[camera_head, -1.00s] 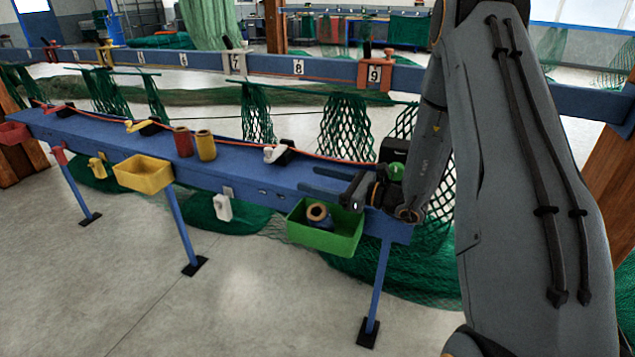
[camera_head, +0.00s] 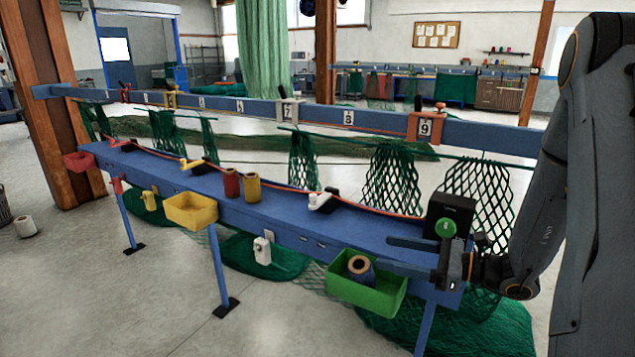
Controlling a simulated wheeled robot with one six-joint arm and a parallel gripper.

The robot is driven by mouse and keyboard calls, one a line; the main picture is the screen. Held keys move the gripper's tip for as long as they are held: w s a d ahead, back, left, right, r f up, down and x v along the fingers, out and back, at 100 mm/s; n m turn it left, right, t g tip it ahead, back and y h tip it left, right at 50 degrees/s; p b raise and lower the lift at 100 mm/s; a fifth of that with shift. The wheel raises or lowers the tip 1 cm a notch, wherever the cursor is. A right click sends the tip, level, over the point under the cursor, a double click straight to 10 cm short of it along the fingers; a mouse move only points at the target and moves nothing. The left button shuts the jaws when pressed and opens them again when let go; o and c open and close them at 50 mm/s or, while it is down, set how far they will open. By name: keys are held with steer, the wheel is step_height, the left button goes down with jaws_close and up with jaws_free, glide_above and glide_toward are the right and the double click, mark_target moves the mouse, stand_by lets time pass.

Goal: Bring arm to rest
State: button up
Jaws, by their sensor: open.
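My gripper (camera_head: 386,253) is at the right end of the blue bench (camera_head: 280,212), level with its front edge. Its two dark fingers point left and stand apart, with nothing seen between them. The lower finger overlaps the back rim of the green bin (camera_head: 368,294) in the picture; I cannot tell whether they touch. A blue spool with a tan end (camera_head: 361,268) sits in that bin. My arm comes in from the right edge and bends down to the gripper.
A black box with a green button (camera_head: 450,212) stands just behind my gripper. Green nets (camera_head: 392,182) hang from the rail behind. A red spool (camera_head: 231,183), a yellow spool (camera_head: 252,187) and a yellow bin (camera_head: 191,211) are farther left. The floor in front is clear.

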steer(key=s+a+f+n+g+h, duration=0.1)
steer(key=s+a+n+g+h, duration=0.2)
steer(key=s+a+n+g, duration=0.4)
steer(key=s+a+f+n+g+h, duration=0.2)
steer(key=s+a+n+g, duration=0.15)
steer(key=s, duration=0.55)
steer(key=s+d+r+n+t+h, duration=0.1)
steer(key=s+d+n+t+h, duration=0.1)
steer(key=d+n+h, duration=0.4)
steer(key=shift+s+d+r+n+h, duration=0.15)
steer(key=shift+s+d+n+h, duration=0.3)
steer(key=shift+n+h, duration=2.3)
steer(key=shift+n+y, duration=0.9)
steer(key=shift+y, duration=0.05)
